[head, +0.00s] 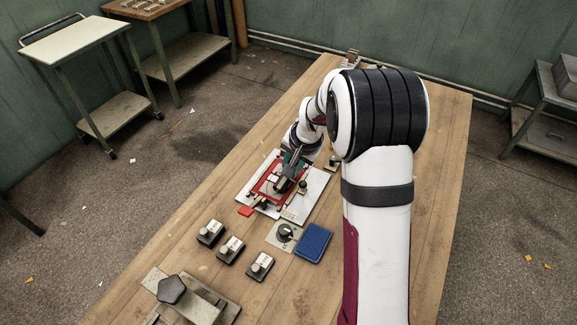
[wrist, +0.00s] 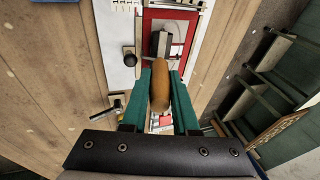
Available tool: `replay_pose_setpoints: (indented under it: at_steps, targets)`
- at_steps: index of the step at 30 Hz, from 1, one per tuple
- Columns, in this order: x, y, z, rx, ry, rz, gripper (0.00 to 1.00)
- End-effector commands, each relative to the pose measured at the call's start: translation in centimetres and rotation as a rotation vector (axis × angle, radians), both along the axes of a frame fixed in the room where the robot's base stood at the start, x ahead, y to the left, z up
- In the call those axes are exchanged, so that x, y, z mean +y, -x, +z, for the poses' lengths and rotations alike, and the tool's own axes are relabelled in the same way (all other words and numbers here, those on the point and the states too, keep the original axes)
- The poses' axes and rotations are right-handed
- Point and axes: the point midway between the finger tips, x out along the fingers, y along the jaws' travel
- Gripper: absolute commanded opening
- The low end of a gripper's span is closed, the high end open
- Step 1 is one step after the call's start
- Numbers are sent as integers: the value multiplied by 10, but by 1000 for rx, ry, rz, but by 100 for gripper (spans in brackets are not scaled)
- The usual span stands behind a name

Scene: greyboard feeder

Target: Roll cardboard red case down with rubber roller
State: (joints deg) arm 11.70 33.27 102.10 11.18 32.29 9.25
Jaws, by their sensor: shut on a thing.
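The red case (head: 262,193) lies open and flat on a white board (head: 320,182) on the bench. It also shows in the wrist view (wrist: 150,27), with a grey panel (wrist: 180,22) inside its red border. My gripper (wrist: 160,88) is shut on the wooden handle (wrist: 160,70) of the rubber roller, between its green fingers. The dark head of the roller (wrist: 161,44) shows over the case in the wrist view. I cannot tell whether it touches the panel. In the head view my gripper (head: 289,173) is over the case and hides part of it.
A blue pad (head: 313,243) and a plate with a dark knob (head: 284,232) lie in front. A black-knobbed fixture (head: 173,290) is at the front. Bare bench lies left.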

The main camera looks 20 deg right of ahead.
Motion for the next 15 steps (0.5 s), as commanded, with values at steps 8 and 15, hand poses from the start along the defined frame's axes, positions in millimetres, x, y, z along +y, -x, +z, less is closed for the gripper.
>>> replay_pose_setpoints:
  at_steps: [8, 15]
  targets:
    - [21, -22, 0, 0, 2, 5, 0]
    - [25, -30, 1, 1, 2, -1, 0]
